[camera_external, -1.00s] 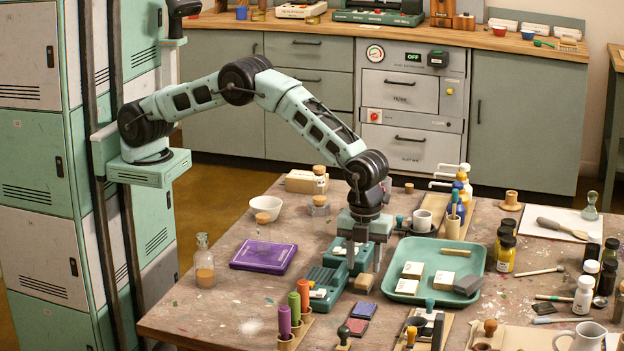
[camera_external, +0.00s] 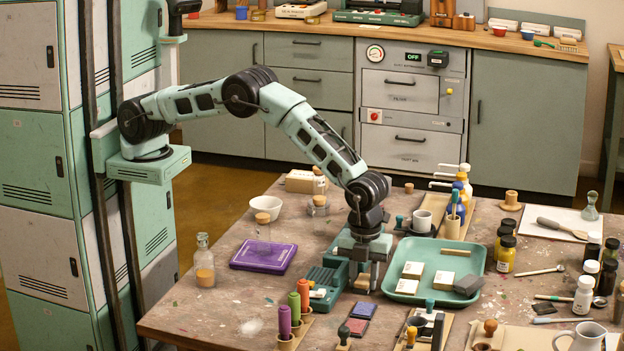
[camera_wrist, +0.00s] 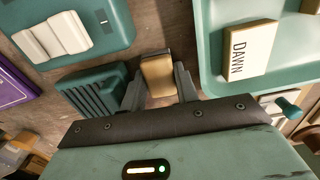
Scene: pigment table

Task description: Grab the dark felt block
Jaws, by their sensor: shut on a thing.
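My gripper (camera_external: 364,280) is low over the table, left of the green tray (camera_external: 421,299). Its jaws are shut on a small tan block (camera_wrist: 157,76), which shows a darker edge in the wrist view. Part of this block is hidden between the fingers. A dark grey block (camera_external: 468,285) lies at the right end of the tray, apart from my gripper. It is the plainest dark block in view, but I cannot tell its material.
Inside the tray are pale labelled blocks, one reading DAWN (camera_wrist: 250,50). A ribbed teal block (camera_wrist: 91,92) is close beside my left finger. Wooden-stand tools and bottles crowd the front and right.

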